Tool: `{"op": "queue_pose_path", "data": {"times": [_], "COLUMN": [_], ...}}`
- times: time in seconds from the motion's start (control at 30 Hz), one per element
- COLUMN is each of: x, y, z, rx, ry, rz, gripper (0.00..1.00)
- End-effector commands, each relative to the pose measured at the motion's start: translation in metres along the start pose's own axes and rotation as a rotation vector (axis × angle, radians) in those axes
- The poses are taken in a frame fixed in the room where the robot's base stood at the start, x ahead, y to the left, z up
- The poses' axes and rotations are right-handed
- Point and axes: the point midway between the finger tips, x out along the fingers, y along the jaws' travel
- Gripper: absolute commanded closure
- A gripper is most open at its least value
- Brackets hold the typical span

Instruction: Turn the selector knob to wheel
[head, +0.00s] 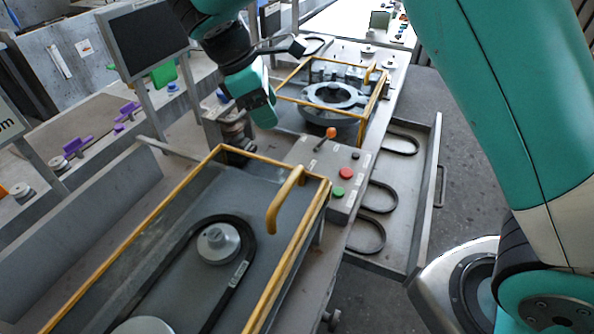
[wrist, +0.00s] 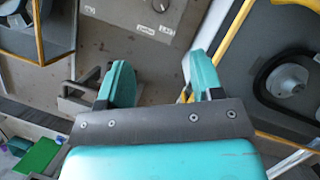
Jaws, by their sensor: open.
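A grey control box (head: 325,158) stands mid-bench in the head view. An orange-tipped lever (head: 330,132) rises from its top, with a red button (head: 346,173) and a green button (head: 338,191) in front of it. I cannot tell which part is the selector knob, nor read the labels. My gripper (wrist: 162,75) is open and empty, its teal fingers apart. In the head view my gripper (head: 262,108) hangs left of the box, apart from the lever.
A yellow-framed guard (head: 290,235) covers a belt and pulleys in front. Another yellow-framed guard (head: 384,95) surrounds a round housing (head: 335,95) behind the box. An open drawer (head: 420,190) with black belts lies right. A monitor (head: 147,38) stands back left.

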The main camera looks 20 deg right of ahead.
Motion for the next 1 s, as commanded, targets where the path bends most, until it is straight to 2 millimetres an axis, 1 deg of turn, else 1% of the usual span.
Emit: {"op": "queue_pose_path", "data": {"times": [0.17, 0.27, 0.6, 0.7, 0.8, 0.9, 1.0], "x": [0.017, 0.036, 0.113, 0.133, 0.15, 0.163, 0.17], "y": [-0.001, -0.002, -0.002, -0.001, -0.002, -0.001, -0.001], "z": [-0.004, -0.005, -0.003, -0.002, -0.002, -0.002, -0.002], "rx": [-0.006, -0.008, -0.006, -0.004, -0.004, -0.003, -0.003], "ry": [-0.003, -0.003, -0.004, -0.003, -0.002, -0.002, 0.0], "rz": [0.001, 0.0, -0.003, -0.002, -0.002, 0.0, 0.0], "gripper": [0.4, 0.4, 0.4, 0.4, 0.4, 0.4, 0.4]}}
